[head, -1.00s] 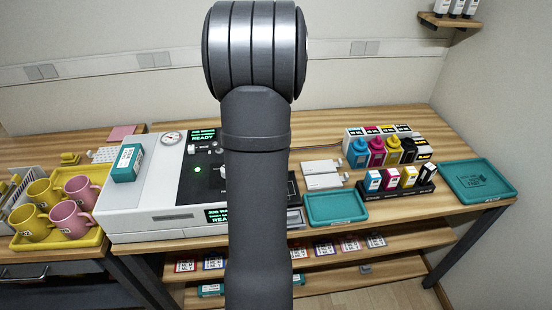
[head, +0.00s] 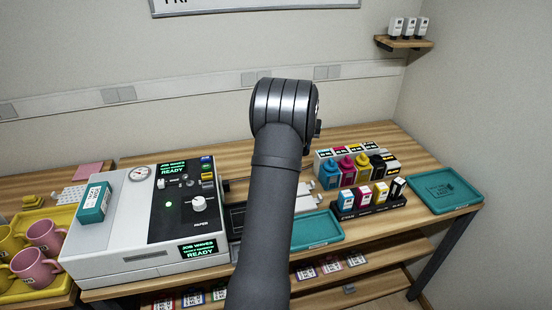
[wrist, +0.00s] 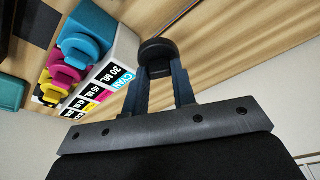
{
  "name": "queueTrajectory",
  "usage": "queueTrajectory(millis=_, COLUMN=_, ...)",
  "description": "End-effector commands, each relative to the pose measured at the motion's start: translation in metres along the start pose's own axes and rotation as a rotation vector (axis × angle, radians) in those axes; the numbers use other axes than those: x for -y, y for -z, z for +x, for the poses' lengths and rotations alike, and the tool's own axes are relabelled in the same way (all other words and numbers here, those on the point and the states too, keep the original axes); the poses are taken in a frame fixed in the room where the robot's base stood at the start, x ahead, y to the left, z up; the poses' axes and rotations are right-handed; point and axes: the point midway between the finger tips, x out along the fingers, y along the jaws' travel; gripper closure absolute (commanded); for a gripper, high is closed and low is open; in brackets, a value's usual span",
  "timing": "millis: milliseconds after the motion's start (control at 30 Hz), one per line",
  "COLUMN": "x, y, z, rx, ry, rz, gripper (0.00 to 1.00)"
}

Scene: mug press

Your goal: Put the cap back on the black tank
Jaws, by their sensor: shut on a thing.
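My gripper (wrist: 158,85) is shut on a round black cap (wrist: 157,52), which sits between its two fingertips in the wrist view. In the head view my arm hides the gripper and the cap. The black tank (head: 379,163) stands at the right end of the row of ink tanks on the table; whether its top is bare is too small to tell. The cyan tank (head: 330,172), magenta tank (head: 346,166) and yellow tank (head: 362,163) stand to its left. In the wrist view the cyan tank (wrist: 90,28) is nearest the gripper, to its left, with its cap on.
A black rack with small ink cartridges (head: 366,203) stands in front of the tanks. A teal tray (head: 445,190) lies to the right and another teal tray (head: 316,232) in front. The large printing machine (head: 120,235) fills the left. A small wall shelf (head: 404,43) hangs top right.

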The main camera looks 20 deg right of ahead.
Motion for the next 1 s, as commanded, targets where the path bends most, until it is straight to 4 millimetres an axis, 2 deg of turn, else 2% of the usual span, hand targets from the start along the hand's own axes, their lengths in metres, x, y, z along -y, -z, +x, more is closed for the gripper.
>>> queueTrajectory(millis=33, x=-0.019, y=0.013, z=0.001, rx=-0.002, ry=-0.011, rz=0.037, gripper=0.97)
queueTrajectory(millis=100, x=-0.043, y=0.029, z=0.001, rx=-0.003, ry=-0.024, rz=0.086, gripper=0.97)
queueTrajectory(millis=300, x=-0.117, y=0.063, z=-0.002, rx=-0.003, ry=-0.067, rz=0.229, gripper=0.97)
queueTrajectory(millis=467, x=-0.178, y=0.078, z=-0.008, rx=-0.006, ry=-0.101, rz=0.345, gripper=0.97)
queueTrajectory(millis=600, x=-0.225, y=0.083, z=-0.013, rx=-0.006, ry=-0.128, rz=0.437, gripper=0.97)
queueTrajectory(millis=700, x=-0.25, y=0.083, z=-0.016, rx=-0.008, ry=-0.143, rz=0.487, gripper=0.97)
queueTrajectory(millis=800, x=-0.267, y=0.082, z=-0.019, rx=-0.009, ry=-0.152, rz=0.523, gripper=0.97)
queueTrajectory(millis=1000, x=-0.279, y=0.08, z=-0.019, rx=-0.008, ry=-0.159, rz=0.547, gripper=0.97)
